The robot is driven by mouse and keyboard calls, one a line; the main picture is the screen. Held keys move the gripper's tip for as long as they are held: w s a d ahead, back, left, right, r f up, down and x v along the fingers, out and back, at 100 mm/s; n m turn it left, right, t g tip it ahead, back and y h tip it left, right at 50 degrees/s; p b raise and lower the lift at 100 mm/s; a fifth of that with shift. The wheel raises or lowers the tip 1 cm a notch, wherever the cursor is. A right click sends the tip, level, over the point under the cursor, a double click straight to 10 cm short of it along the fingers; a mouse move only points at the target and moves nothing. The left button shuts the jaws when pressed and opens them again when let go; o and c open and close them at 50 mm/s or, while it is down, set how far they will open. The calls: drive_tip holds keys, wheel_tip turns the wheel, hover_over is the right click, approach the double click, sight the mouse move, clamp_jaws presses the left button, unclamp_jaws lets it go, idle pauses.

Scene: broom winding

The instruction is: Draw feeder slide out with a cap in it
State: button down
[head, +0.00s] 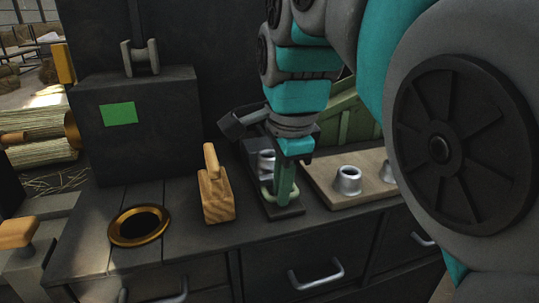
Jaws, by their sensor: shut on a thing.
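The feeder is a dark housing (243,118) with a green sloped chute (358,115) behind it on the bench. Its slide (290,212) is a dark narrow tray that sticks out toward the front of the bench. A shiny metal cap (266,162) shows in the slide, left of my gripper, partly hidden by it. My gripper (280,192) points down over the slide and is shut on a pale green loop handle (267,193). The fingertips are small here, and the arm hides part of the feeder.
A wooden board (325,178) right of the slide holds metal caps (346,181). A wooden-handled block (216,190) stands left of the slide. A brass-rimmed hole (139,226) and a dark box (140,110) with a green panel are farther left. Drawers with handles (317,276) face the front.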

drive_tip(key=shift+s, duration=0.15)
drive_tip(key=c, duration=0.9)
unclamp_jaws()
drive_tip(key=shift+s, duration=0.1)
drive_tip(key=shift+r, duration=0.65)
drive_tip(key=shift+s+d+r, duration=0.1)
drive_tip(key=shift+s+r, duration=0.15)
drive_tip(key=shift+r, duration=0.8)
drive_tip(key=shift+s+d+r, duration=0.1)
drive_tip(key=shift+s+r, duration=0.1)
drive_tip(key=shift+r, duration=0.9)
drive_tip(key=shift+s+d+r, duration=0.1)
drive_tip(key=shift+s+r, duration=0.15)
drive_tip(key=shift+r, duration=0.8)
drive_tip(key=shift+s, duration=0.1)
